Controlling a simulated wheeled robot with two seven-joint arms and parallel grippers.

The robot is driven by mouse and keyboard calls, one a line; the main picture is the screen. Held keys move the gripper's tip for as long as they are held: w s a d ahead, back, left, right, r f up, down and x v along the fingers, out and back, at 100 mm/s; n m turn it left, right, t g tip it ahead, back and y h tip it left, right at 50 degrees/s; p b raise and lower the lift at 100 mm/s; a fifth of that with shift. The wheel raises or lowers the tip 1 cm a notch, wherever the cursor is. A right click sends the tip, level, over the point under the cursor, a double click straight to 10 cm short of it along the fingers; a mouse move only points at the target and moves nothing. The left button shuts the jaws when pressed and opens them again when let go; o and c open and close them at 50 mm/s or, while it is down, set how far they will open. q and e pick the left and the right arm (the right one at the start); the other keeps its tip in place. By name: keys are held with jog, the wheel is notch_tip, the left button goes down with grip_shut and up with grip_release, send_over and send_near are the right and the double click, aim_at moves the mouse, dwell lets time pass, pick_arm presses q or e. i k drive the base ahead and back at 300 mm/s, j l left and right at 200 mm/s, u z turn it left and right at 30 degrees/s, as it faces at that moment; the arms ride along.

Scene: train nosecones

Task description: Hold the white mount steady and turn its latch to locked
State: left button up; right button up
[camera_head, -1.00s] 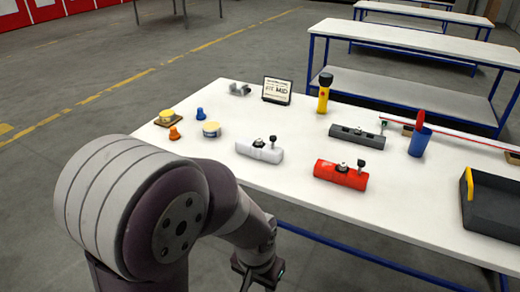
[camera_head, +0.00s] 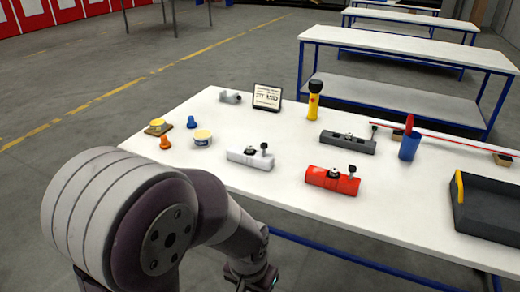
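The white mount (camera_head: 240,158) lies on the near part of the white table, a short cylinder-like body. A small dark fitting (camera_head: 250,151) sits on its top, and a black knob (camera_head: 264,148) stands up near its right end. I cannot tell the latch position at this size. My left gripper (camera_head: 252,281) hangs at the bottom edge, in front of and below the table edge, apart from the mount. Its fingers are partly cut off, so its opening is unclear. My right gripper is not in view.
A red mount (camera_head: 325,180) lies right of the white one, and a dark grey mount (camera_head: 347,143) behind. Tubs, cones, a sign (camera_head: 267,97), a yellow torch (camera_head: 314,100) and a blue cup (camera_head: 409,147) stand around. A black tray (camera_head: 490,205) is at right.

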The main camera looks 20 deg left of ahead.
aim_at(264, 145)
jog(key=i+j, duration=0.3)
jog(key=j, duration=0.2)
jog(key=i+j, duration=0.3)
jog(key=j, duration=0.15)
jog(key=i+j, duration=0.3)
jog(key=j, duration=0.2)
jog(key=i+j, duration=0.3)
jog(key=j, duration=0.15)
jog(key=i+j, duration=0.3)
jog(key=j, duration=0.2)
